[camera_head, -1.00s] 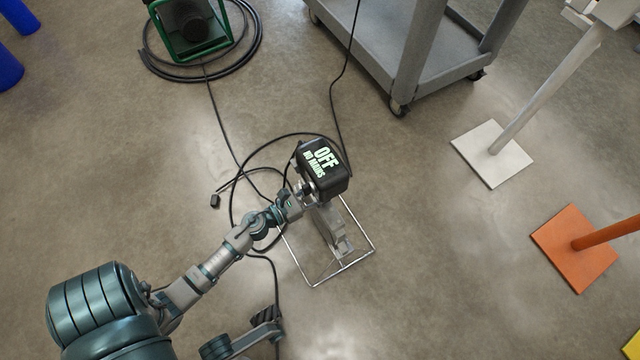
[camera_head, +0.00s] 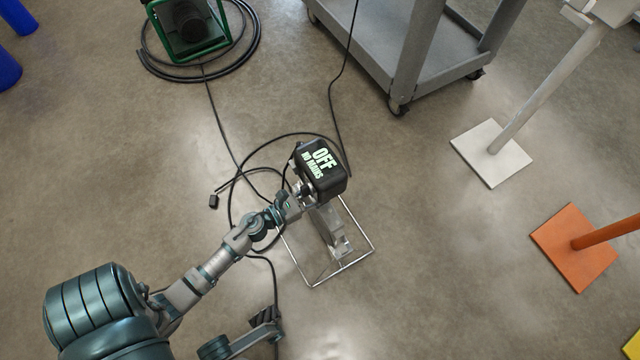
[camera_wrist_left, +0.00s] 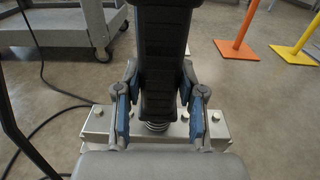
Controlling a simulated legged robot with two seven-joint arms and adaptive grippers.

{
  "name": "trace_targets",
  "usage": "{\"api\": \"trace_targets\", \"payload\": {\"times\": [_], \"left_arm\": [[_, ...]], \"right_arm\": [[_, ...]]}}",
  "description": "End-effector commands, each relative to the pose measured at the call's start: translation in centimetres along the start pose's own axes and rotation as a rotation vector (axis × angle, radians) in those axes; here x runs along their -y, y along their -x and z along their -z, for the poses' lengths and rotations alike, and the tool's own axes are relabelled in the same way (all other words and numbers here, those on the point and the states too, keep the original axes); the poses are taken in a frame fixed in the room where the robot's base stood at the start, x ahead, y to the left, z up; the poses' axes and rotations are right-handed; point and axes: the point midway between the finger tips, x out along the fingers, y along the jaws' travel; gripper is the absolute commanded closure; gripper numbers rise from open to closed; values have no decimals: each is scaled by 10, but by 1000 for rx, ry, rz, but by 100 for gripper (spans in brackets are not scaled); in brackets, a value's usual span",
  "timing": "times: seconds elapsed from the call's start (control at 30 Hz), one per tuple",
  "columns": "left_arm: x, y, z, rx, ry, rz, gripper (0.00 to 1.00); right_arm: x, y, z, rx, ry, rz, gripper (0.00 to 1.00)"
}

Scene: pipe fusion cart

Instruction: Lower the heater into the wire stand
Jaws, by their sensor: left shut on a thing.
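The heater (camera_head: 322,172) has a black head with a lit display reading "OFF NO MAINS" and a pale metal lower part (camera_head: 326,226). My left gripper (camera_head: 304,192) is at the left side of its head. In the left wrist view, the gripper's blue-padded fingers (camera_wrist_left: 160,112) are shut on the heater's black handle (camera_wrist_left: 163,65), above a bolted metal body (camera_wrist_left: 222,130). The wire stand (camera_head: 345,268) is a thin metal frame on the floor. The heater's lower part overlaps it from above; whether they touch, I cannot tell.
Black cables (camera_head: 230,205) loop on the floor left of the stand, and one ends in a plug (camera_head: 213,201). A grey cart (camera_head: 405,50) stands behind. A white post base (camera_head: 491,153) and an orange one (camera_head: 573,247) stand right. Floor right of the stand is clear.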

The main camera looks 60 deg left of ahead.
Motion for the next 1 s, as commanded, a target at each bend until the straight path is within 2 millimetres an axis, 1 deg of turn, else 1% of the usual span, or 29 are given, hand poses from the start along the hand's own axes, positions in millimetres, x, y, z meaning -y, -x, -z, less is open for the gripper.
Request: {"api": "trace_targets", "payload": {"times": [0.03, 0.83, 0.87, 0.9, 0.97, 1.0], "left_arm": [[0, -4, -14, 25, -3, 2, 100], [-1, -4, -9, 23, 0, 2, 100], [-1, -4, -9, 22, 0, 2, 56], [-1, -4, -8, 21, 0, 2, 46], [-1, -4, -6, 17, 0, 2, 32], [-1, -3, -4, 15, 0, 1, 32]], "right_arm": [[0, -1, 1, -2, 0, 1, 100], [0, 3, -4, 7, 0, -2, 100], [0, 3, -4, 7, 0, -2, 100], [0, 3, -4, 8, 0, -2, 100], [0, 3, -4, 8, 0, -2, 100], [-1, 3, -5, 9, 0, -2, 100]]}}
